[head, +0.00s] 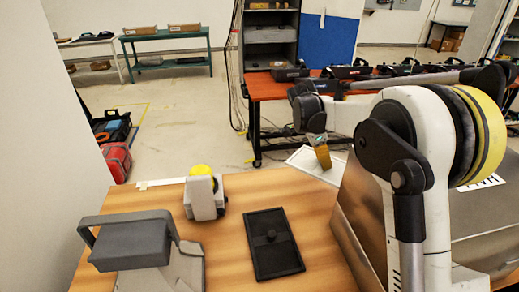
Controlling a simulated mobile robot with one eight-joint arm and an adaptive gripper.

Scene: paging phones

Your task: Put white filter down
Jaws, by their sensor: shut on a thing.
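The white filter (302,161) is a flat pale rectangular panel with a light rim. It is tilted near the far edge of the wooden table, partly hidden behind my arm and the grey metal box. My gripper (322,158) points down onto the panel and is shut on it. The fingertips are small and their exact grip is hard to see. I cannot tell whether the panel touches the table.
The metal box (358,215) stands at right. An orange-red table (268,88) lies beyond.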

